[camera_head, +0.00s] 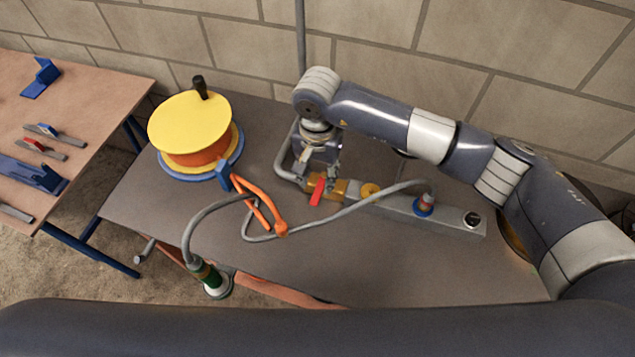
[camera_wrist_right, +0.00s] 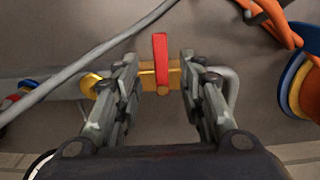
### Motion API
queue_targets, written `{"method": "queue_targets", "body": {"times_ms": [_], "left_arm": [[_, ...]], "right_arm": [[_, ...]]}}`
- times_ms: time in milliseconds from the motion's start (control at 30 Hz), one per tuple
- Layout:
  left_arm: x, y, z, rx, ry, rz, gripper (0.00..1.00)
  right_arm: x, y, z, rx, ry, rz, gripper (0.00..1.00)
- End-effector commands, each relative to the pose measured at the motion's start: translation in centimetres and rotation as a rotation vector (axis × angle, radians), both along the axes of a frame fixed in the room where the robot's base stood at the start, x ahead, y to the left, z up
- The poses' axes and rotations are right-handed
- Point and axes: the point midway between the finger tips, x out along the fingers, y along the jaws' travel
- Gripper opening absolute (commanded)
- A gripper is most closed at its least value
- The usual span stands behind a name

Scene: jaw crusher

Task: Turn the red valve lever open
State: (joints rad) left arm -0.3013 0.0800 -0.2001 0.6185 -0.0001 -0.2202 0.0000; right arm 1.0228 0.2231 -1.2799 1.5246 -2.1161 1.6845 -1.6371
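The red valve lever (camera_head: 318,192) sits on a yellow valve body (camera_head: 341,187) at the left end of a grey manifold on the table. My right gripper (camera_head: 322,172) is just above and behind the valve in the head view. In the right wrist view the red lever (camera_wrist_right: 161,58) stands between the two fingers of my open right gripper (camera_wrist_right: 160,75), with gaps on both sides. The yellow valve body (camera_wrist_right: 150,78) shows beneath it. The lever points away from the gripper's palm. My left gripper is not in view.
A grey hose (camera_head: 380,193) curves from the manifold (camera_head: 440,217) across the table to a green connector (camera_head: 208,277). A yellow and orange reel (camera_head: 190,130) with an orange clamp (camera_head: 262,200) stands left. A block wall is behind. A tool bench (camera_head: 90,85) is far left.

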Motion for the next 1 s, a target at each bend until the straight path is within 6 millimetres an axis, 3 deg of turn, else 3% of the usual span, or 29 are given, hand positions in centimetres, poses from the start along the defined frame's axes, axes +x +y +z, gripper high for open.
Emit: {"method": "queue_targets", "body": {"times_ms": [300, 667, 700, 867, 1000], "left_arm": [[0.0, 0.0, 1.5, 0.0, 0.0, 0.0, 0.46], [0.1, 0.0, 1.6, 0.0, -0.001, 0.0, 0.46], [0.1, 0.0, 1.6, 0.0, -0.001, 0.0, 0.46], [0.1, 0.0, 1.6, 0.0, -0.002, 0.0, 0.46], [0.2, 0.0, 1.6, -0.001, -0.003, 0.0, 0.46]], "right_arm": [[-0.1, 0.1, -4.6, 0.003, 0.003, -0.001, 0.37], [0.0, 0.1, -5.4, 0.003, 0.0, 0.0, 0.37], [0.0, 0.1, -5.4, 0.003, 0.0, 0.0, 0.34], [0.0, 0.1, -5.3, 0.003, 0.001, 0.0, 0.0], [0.0, 0.1, -5.3, 0.003, 0.001, 0.0, 0.0]]}}
